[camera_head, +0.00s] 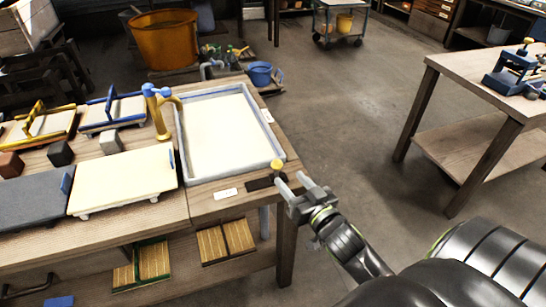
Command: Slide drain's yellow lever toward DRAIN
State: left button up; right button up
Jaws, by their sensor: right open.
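The drain's yellow lever (277,165) has a round yellow knob. It stands on a dark slotted plate (261,183) at the bench's front right corner, near the corner of a pale-filled basin (220,133). A small white label (226,194) lies left of the plate; its writing is too small to read. My right gripper (292,181) comes in from the lower right, open, with its fingers pointing toward the lever. It is just right of and below the knob; I cannot tell whether a finger touches it. My left gripper is not in view.
A brass tap (158,110) with a blue handle stands left of the basin. Moulds and a cream board (122,181) fill the bench's left side. A second table (480,85) stands at right, with open floor (355,110) between.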

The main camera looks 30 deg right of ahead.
aim_at(277, 170)
jog(key=w, duration=1)
jog(key=shift+d+p, duration=0.2)
jog(key=shift+p, duration=0.15)
jog(key=shift+s, duration=0.1)
grip_shut()
